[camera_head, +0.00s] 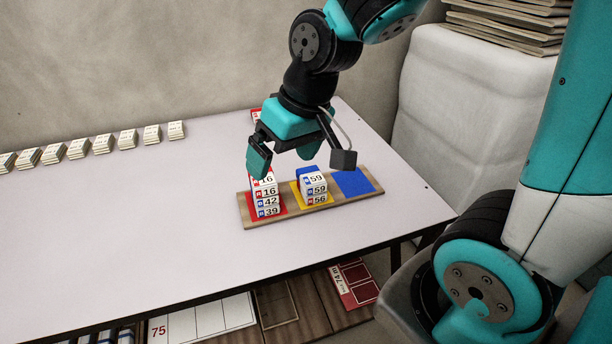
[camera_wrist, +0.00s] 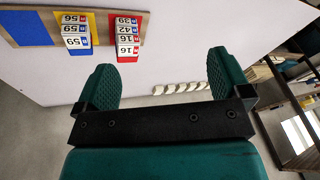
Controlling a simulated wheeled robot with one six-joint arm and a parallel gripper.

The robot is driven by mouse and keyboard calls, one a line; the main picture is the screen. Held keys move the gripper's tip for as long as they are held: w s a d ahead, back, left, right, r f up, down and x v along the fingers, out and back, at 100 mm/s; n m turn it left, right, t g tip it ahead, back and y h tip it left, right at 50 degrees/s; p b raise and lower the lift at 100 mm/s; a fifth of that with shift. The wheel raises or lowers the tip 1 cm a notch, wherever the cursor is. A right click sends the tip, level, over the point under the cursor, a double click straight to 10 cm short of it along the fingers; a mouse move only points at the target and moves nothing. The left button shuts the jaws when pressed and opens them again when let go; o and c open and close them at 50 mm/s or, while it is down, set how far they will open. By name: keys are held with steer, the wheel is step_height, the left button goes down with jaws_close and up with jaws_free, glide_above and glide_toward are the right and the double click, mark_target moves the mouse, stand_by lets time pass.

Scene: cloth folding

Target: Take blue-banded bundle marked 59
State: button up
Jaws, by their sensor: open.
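A bundle marked 59 (camera_head: 315,180) with a blue mark sits atop the stack on the yellow pad (camera_head: 325,203) of a wooden board. Its number shows twice; I cannot tell whether on two faces or two bundles. A 56 (camera_head: 318,199) shows below it. In the wrist view the 59 bundle (camera_wrist: 75,41) is upper left. My gripper (camera_head: 300,160) is open and empty, its fingers wide apart above the table near the board.
A taller stack marked 16, 42 and 39 (camera_head: 267,200) stands on the red pad, left of the 59. The blue pad (camera_head: 352,182) is empty. Several white bundles (camera_head: 103,143) line the table's far left edge. A shelf with panels (camera_head: 200,318) lies below the table.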

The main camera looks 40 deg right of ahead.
steer(key=w+d+f+m+t+h, duration=0.1)
steer(key=w+d+f+m+h, duration=0.2)
steer(key=d, duration=0.4)
steer(key=w+d+f+m+h, duration=0.1)
steer(key=w+d+f+m, duration=0.1)
steer(key=w+d+f, duration=0.35)
glide_above(312, 175)
steer(key=s, duration=0.3)
steer(key=f, duration=0.9)
steer(key=shift+w+a+b, duration=0.25)
steer(key=shift+a+b, duration=0.1)
steer(key=shift+t, duration=0.3)
steer(key=shift+x, duration=2.9)
steer(key=shift+a, duration=0.15)
steer(key=c, duration=1)
steer(key=shift+r, duration=0.1)
